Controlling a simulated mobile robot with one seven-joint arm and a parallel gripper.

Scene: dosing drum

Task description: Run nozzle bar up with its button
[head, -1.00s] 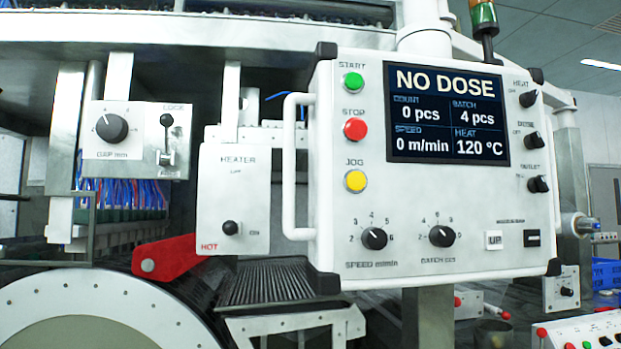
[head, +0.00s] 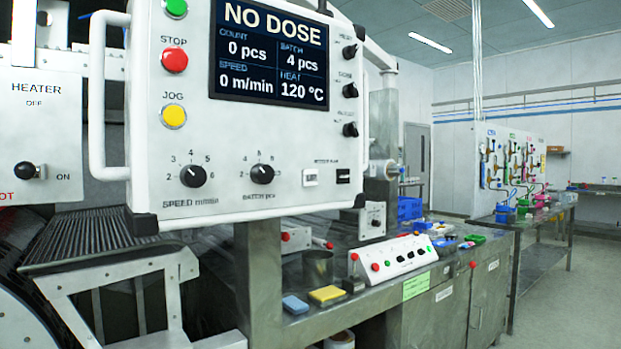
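The white control panel (head: 225,130) fills the middle left of the head view, with a dark screen (head: 270,50) reading NO DOSE, 0 pcs, batch 4 pcs, 0 m/min and 120 °C. At its lower right are a white button (head: 311,178) and a black button (head: 343,176) side by side. The lettering on and above them is too small to read now; the white one reads UP in the earlier frame. The nozzle bar cannot be made out. My gripper is not in view.
The panel's white handle (head: 97,95) sticks out at its left. A heater box (head: 40,130) stands farther left. A steel bench (head: 400,285) with a small button box (head: 393,258), a blue sponge (head: 295,305) and a yellow sponge (head: 327,295) lies below right. Open floor (head: 560,310) is at the right.

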